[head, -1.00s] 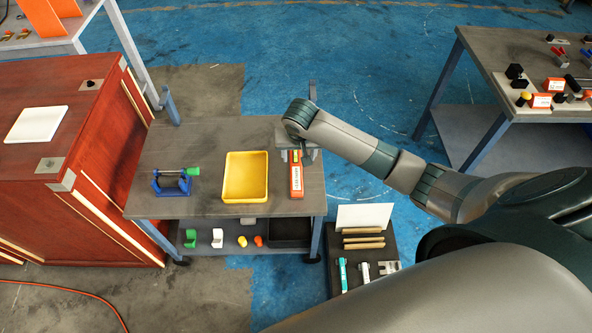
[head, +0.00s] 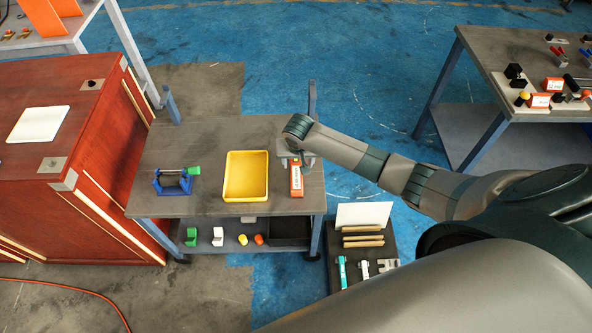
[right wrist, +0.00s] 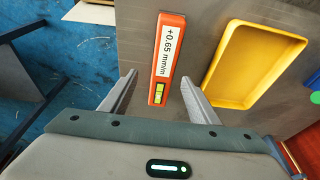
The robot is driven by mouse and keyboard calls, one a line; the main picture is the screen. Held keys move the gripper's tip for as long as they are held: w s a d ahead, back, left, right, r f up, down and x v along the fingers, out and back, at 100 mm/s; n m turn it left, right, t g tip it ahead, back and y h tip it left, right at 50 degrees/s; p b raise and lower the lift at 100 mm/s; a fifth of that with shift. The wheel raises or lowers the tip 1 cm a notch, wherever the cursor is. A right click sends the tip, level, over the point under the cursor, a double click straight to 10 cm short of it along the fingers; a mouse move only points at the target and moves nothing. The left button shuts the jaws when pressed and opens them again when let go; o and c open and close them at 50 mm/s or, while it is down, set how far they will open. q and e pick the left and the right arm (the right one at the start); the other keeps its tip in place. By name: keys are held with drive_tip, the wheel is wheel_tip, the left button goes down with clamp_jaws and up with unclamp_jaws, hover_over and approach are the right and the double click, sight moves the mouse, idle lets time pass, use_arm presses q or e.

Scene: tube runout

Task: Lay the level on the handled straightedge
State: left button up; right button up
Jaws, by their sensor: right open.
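The level is an orange bar (head: 296,182) with a white label, lying on the grey table near its right edge. In the right wrist view the level (right wrist: 168,57) shows a "+0.65 mm/m" readout and a yellow-green vial at its near end. My right gripper (head: 297,160) is at the level's far end in the head view, covering part of it. In the right wrist view its open fingers (right wrist: 158,80) are on either side of the level's vial end, apart from it. I cannot pick out the handled straightedge for certain. My left gripper is out of view.
A yellow tray (head: 228,189) stands left of the level. A blue stand (head: 173,182) with a green-ended roller is farther left. A low dark stand (head: 338,240) holds two wooden bars (head: 363,239), a white plate (head: 363,215) and several tools. A red cabinet (head: 75,155) adjoins the table.

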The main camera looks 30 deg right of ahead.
sight(296, 167)
drive_tip(key=shift+w+f+p, duration=0.25)
drive_tip(key=shift+w+f, duration=0.1)
drive_tip(key=shift+f, duration=0.3)
drive_tip(key=shift+w+f+p, duration=0.2)
drive_tip(key=shift+w+f, duration=0.15)
drive_tip(key=shift+f, duration=0.25)
drive_tip(key=shift+x, duration=1.05)
clamp_jaws()
